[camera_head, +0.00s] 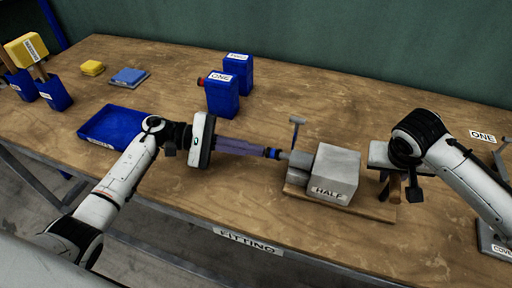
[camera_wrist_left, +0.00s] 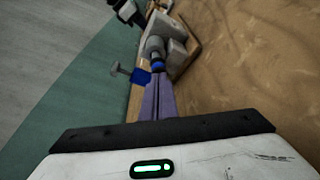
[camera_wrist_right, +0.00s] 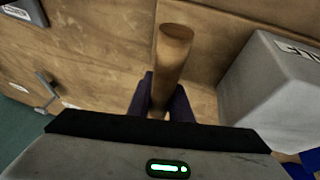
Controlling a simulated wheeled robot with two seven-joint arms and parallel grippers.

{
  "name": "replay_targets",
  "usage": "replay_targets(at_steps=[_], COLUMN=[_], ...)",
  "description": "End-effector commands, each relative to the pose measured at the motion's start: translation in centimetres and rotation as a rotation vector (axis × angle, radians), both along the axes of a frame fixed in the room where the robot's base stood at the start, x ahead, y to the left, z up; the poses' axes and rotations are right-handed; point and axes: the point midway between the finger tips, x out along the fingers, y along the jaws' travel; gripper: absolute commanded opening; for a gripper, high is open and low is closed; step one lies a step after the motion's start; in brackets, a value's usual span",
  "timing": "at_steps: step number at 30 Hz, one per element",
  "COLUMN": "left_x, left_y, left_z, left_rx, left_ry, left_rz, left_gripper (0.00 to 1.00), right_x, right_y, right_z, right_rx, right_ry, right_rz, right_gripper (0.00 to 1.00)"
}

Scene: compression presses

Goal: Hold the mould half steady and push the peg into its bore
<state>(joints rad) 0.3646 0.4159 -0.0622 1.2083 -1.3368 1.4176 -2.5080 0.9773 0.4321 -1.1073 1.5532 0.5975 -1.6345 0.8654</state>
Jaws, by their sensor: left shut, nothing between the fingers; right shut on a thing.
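The grey mould half (camera_head: 336,172), labelled HALF, sits on a wooden board (camera_head: 372,207); the right wrist view shows its side (camera_wrist_right: 268,85). A grey cylinder (camera_head: 298,159), which looks like the peg, lies level against its left face; how deep it sits is hidden. It also shows in the left wrist view (camera_wrist_left: 153,46). My right gripper (camera_wrist_right: 160,98) is shut on a wooden handle (camera_wrist_right: 173,52) right of the mould half.
A T-shaped grey handle (camera_head: 297,126) stands behind the cylinder. The table's front edge, labelled FITTING (camera_head: 247,241), is close.

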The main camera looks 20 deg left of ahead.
Motion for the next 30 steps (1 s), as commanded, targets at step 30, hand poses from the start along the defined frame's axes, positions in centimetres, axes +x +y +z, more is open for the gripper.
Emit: replay_targets(at_steps=[30], left_x=[-0.1], left_y=[-2.0], left_z=[-0.1], left_rx=[0.000], left_ry=[0.002], left_rz=[-0.005], left_gripper=[0.00], right_x=[0.0], right_y=[0.4], right_z=[0.0], right_rx=[0.006], right_ry=[-0.001], right_rz=[0.006], right_gripper=[0.00])
